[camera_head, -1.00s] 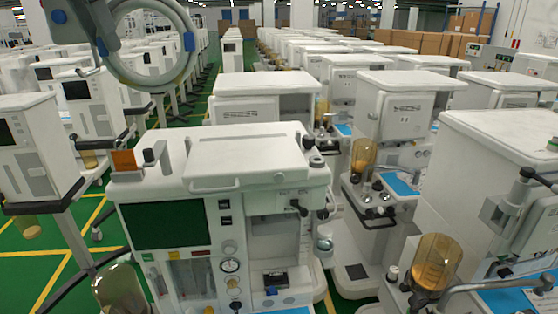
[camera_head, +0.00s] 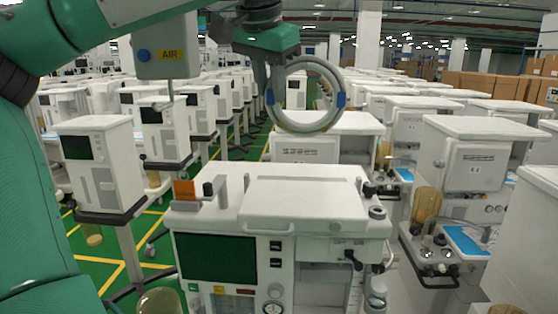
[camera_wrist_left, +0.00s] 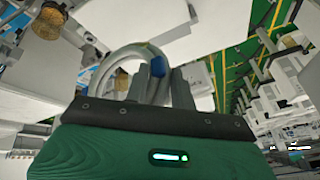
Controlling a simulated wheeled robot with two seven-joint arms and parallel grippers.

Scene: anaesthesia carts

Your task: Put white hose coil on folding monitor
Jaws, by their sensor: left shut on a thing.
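The white hose coil (camera_head: 305,127) is a pale ring with blue clips, hanging upright in the air in the head view. My left gripper (camera_head: 266,88) is shut on its left side. In the left wrist view the coil (camera_wrist_left: 108,66) shows between and behind the dark fingers (camera_wrist_left: 157,82), with a blue clip near them. What looks like the folding monitor (camera_head: 300,190) is a flat white panel with a front handle, lying on top of the nearest cart. The coil is above and apart from it. My right gripper is not in view.
The nearest cart has a dark green screen (camera_head: 216,258) and an orange block (camera_head: 184,189) at its top left. A white monitor on a stand (camera_head: 95,160) is at left. More carts (camera_head: 470,150) crowd the right. Green floor (camera_head: 130,245) shows between.

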